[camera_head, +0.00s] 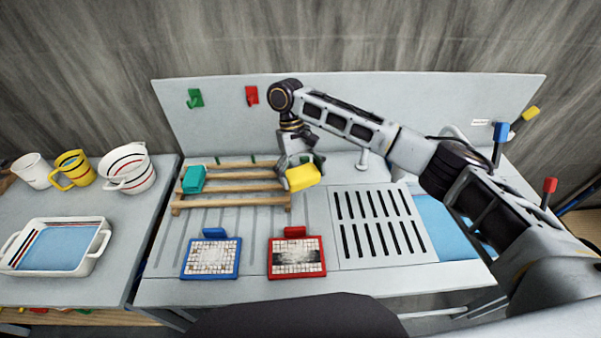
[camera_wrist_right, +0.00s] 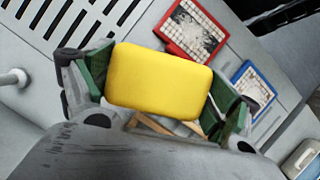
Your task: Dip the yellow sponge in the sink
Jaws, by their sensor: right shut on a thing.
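The yellow sponge (camera_head: 302,177) is held in my right gripper (camera_head: 296,166), above the right end of the wooden rack. In the right wrist view the yellow sponge (camera_wrist_right: 160,82) sits between the green-padded fingers of the right gripper (camera_wrist_right: 160,95), which is shut on it. The sink (camera_head: 455,232), with blue water, is at the right of the counter, partly hidden behind my right arm. My left gripper does not show.
A teal sponge (camera_head: 194,179) lies on the wooden rack (camera_head: 235,187). A blue-framed panel (camera_head: 212,276) and a red-framed panel (camera_head: 297,272) lie in front. A slotted drainboard (camera_head: 380,226) lies between rack and sink.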

